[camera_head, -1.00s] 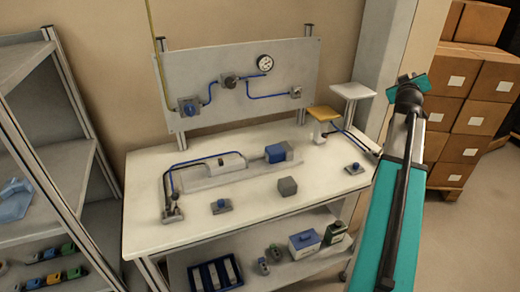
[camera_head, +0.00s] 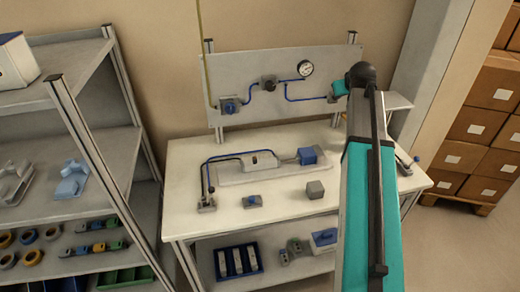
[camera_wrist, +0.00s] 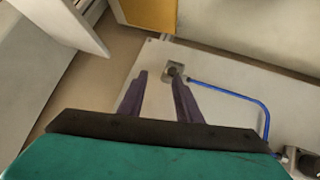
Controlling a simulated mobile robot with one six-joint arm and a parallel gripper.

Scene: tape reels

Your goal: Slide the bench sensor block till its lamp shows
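A pale block (camera_head: 261,160) with a small dark spot sits on the long grey rail unit (camera_head: 232,175) on the bench; it looks like the sensor block. No lit lamp can be made out on it. A dark cable runs to its left end. A blue block (camera_head: 308,156) is at the unit's right end.
The upright panel (camera_head: 235,82) behind the bench carries a gauge (camera_head: 306,69) and blue tubing. A grey cube (camera_head: 315,190) and a blue-topped switch (camera_head: 253,201) stand on the bench front (camera_head: 210,222). Shelving (camera_head: 90,140) stands left, stacked boxes (camera_head: 460,157) right.

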